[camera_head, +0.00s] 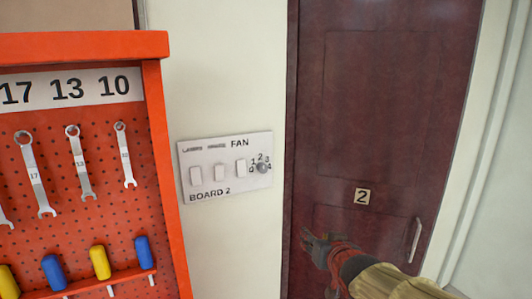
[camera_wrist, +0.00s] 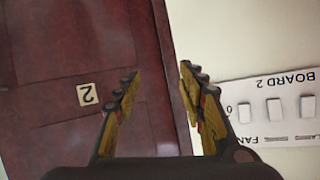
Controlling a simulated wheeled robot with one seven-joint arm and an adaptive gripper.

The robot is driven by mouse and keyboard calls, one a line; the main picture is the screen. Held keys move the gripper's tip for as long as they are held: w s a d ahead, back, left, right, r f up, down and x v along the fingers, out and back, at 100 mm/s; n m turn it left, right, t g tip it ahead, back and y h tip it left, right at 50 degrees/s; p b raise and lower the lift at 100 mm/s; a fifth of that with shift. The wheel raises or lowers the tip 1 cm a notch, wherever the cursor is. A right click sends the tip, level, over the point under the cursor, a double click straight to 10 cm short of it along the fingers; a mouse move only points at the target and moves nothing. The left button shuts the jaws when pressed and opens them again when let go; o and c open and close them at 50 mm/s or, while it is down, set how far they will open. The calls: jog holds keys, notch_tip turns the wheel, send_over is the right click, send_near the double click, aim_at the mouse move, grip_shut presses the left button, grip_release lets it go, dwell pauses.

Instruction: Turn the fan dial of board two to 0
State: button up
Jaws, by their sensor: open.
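Board 2 (camera_head: 226,188) is a pale plate on the white wall between the orange tool rack and the dark red door. Its fan dial (camera_head: 262,168) is a small grey round knob at the right end, with numbers 0 to 4 around it. I cannot tell which number the dial points to. My gripper (camera_head: 312,243) is in front of the door, lower right of the board, apart from it, open and empty. In the wrist view, my gripper (camera_wrist: 158,75) has its fingers spread; board 2 (camera_wrist: 285,90) lies to the right, and the right finger hides the dial.
Several white switches (camera_head: 219,172) sit left of the dial. The orange rack (camera_head: 157,130) with wrenches and coloured handles stands close on the left. The dark red door (camera_head: 380,90) has a "2" plate (camera_head: 362,196) and a handle (camera_head: 415,240).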

jog(key=w+a+r+t+y+p, duration=0.2)
jog(key=w+a+r+y+p, duration=0.1)
jog(key=w+a+r+p, duration=0.35)
jog(key=n+t+y+p, duration=0.1)
jog(key=y+p, duration=0.2)
jog(key=p, duration=0.1)
send_near(264, 169)
jog(key=w, duration=0.1)
jog(key=shift+p+x, duration=0.9)
jog(key=shift+x, duration=2.95)
jog(key=shift+a, duration=0.15)
jog(key=shift+c, duration=1)
jog(key=shift+s, duration=0.1)
jog(key=c, duration=0.8)
grip_shut()
